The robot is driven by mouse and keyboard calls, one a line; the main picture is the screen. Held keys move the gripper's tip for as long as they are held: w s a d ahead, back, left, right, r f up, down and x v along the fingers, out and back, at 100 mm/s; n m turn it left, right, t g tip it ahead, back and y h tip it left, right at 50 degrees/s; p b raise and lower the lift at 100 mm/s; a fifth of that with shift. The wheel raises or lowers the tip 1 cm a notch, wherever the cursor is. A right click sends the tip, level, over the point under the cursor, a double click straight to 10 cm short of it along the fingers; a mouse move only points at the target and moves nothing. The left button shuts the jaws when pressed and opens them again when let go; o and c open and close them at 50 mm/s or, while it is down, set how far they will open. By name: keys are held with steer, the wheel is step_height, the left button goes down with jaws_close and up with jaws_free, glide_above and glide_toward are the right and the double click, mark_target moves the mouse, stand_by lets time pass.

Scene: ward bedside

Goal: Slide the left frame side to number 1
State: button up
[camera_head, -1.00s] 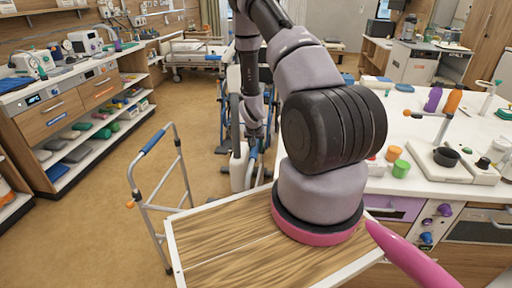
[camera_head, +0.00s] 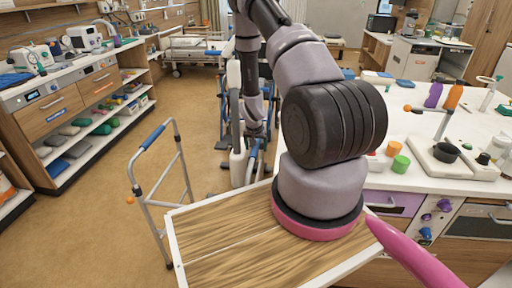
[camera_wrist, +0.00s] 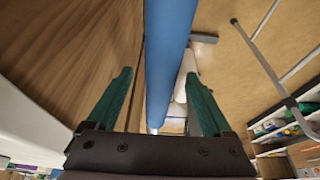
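A grey metal frame side with a blue grip (camera_head: 152,139) and an orange knob stands upright on the floor at the left of the head view. Another blue bar (camera_head: 253,158) shows beside my gripper (camera_head: 257,133), partly hidden by my arm. In the wrist view, a thick blue bar (camera_wrist: 168,55) runs between the two green fingers of my gripper (camera_wrist: 160,102). The fingers are apart, with gaps visible on both sides of the bar. I cannot make out a number 1 in either view.
A wood-topped table with a white rim (camera_head: 172,238) lies in front of me. A white counter (camera_head: 400,182) with cups and bottles stands at right. Shelves (camera_head: 95,125) line the left wall. A wheeled chair (camera_head: 226,118) stands behind my arm. Open floor (camera_head: 95,220) lies at left.

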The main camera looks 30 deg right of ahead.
steer(key=shift+v, duration=3.5)
steer(key=s+a+r+t+y, duration=0.1)
steer(key=a+r, duration=0.3)
steer(key=r, duration=1)
steer(key=s+a+r+t+y, duration=0.1)
steer(key=a+r, duration=0.2)
steer(key=r, duration=1.1)
steer(key=s+a+r+n+t+y, duration=0.1)
steer(key=s+a+r, duration=0.2)
steer(key=s+r, duration=0.6)
steer(key=s+a+r+n+y, duration=0.1)
steer(key=s+a+r, duration=0.3)
steer(key=s+r, duration=0.6)
steer(key=shift+s+r+n+t, duration=0.3)
steer(key=shift+s+t, duration=0.1)
steer(key=shift+s, duration=1.65)
steer(key=shift+a, duration=0.1)
